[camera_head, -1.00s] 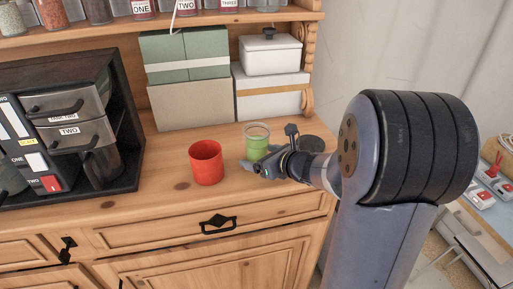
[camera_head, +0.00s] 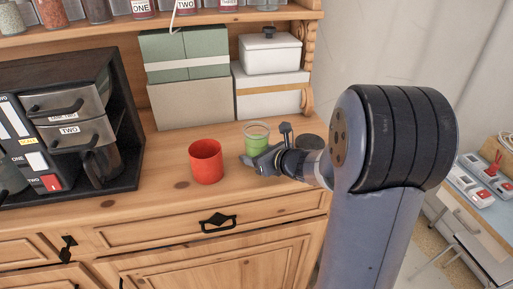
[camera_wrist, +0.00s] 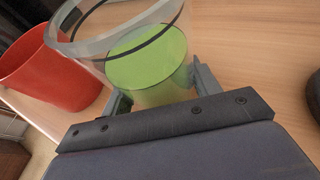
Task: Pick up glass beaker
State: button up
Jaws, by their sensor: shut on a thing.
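The glass beaker (camera_head: 257,131) is clear with green contents and stands on the wooden dresser top, right of a red cup. In the wrist view the beaker (camera_wrist: 150,62) shows its clear rim with a dark line and the green inside it. My gripper (camera_head: 255,161) reaches it from the right and front. In the wrist view my gripper (camera_wrist: 160,90) has one finger on each side of the beaker's body and is shut on it. Whether the base is lifted off the wood cannot be told.
The red cup (camera_head: 206,161) stands close on the left; it also shows in the wrist view (camera_wrist: 55,72). A dark round thing (camera_head: 312,143) is to the right. Boxes (camera_head: 190,102) stand behind, and a black drawer unit (camera_head: 125,125) is at the left. The dresser front top (camera_head: 160,205) is clear.

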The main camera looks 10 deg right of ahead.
aim_at(257, 124)
jog(key=c, duration=0.3)
jog(key=shift+r, duration=0.1)
jog(key=shift+c, duration=0.2)
notch_tip(257, 124, up, 10)
jog(key=shift+f+p, duration=0.1)
jog(key=shift+p, duration=0.8)
jog(key=o, duration=0.6)
grip_shut()
